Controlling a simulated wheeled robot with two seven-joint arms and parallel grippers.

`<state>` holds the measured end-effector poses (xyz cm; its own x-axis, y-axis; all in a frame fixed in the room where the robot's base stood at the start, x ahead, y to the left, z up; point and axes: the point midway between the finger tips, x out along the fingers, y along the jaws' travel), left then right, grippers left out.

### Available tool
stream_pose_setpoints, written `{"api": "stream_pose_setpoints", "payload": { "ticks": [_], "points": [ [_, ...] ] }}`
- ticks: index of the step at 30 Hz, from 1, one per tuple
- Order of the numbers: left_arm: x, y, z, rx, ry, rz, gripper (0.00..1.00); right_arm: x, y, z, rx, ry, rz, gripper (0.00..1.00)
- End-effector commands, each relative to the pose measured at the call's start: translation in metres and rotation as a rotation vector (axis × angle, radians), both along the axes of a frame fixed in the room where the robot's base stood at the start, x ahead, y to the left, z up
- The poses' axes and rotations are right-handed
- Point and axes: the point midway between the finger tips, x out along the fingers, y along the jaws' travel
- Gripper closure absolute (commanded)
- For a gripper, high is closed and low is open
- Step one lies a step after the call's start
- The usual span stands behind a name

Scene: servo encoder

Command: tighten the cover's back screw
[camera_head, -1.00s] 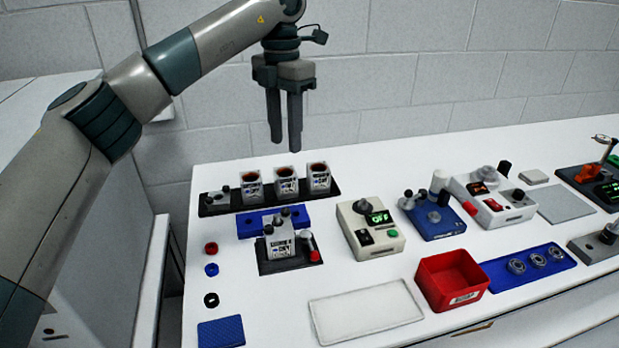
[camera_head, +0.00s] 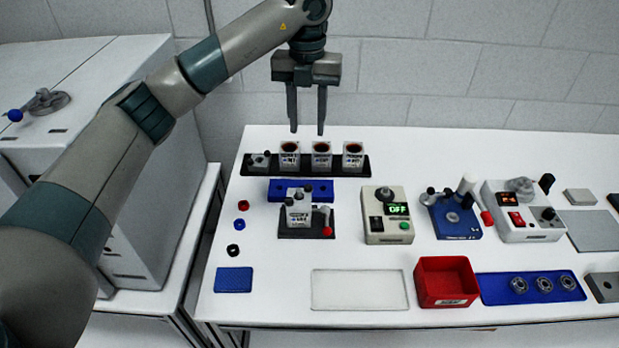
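The servo body (camera_head: 299,212) stands upright in a black fixture (camera_head: 306,234) at the left of the table, with small dark knobs or screws on its top. The cover's back screw is too small to make out. My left gripper (camera_head: 308,131) hangs fingers down above the back row, behind and above the servo. Its two fingers are apart, with nothing between them. My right gripper does not show.
A black rack (camera_head: 365,172) with several grey cups stands at the back. A blue block (camera_head: 325,188) lies behind the fixture. A grey box with an OFF display (camera_head: 388,216) stands to the right. A red bin (camera_head: 447,282) and a white mat (camera_head: 360,289) lie in front.

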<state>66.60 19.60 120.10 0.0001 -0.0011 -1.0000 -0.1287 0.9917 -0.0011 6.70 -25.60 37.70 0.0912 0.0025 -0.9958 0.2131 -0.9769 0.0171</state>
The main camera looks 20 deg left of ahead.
Motion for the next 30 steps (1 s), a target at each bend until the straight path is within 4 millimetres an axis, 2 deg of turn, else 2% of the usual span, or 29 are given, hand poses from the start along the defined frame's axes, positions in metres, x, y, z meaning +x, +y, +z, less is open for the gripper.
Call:
{"api": "stream_pose_setpoints", "payload": {
  "ticks": [7, 14, 30],
  "points": [
    [0.0, -0.001, -0.007, -0.001, 0.002, -0.002, 0.64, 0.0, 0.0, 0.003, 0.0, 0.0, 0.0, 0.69],
    [-0.001, -0.001, -0.029, -0.002, 0.004, -0.003, 0.64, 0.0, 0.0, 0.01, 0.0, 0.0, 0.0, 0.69],
    [-0.001, -0.001, -0.123, -0.001, 0.006, -0.002, 0.64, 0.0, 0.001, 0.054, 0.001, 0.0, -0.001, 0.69]
  ]
}}
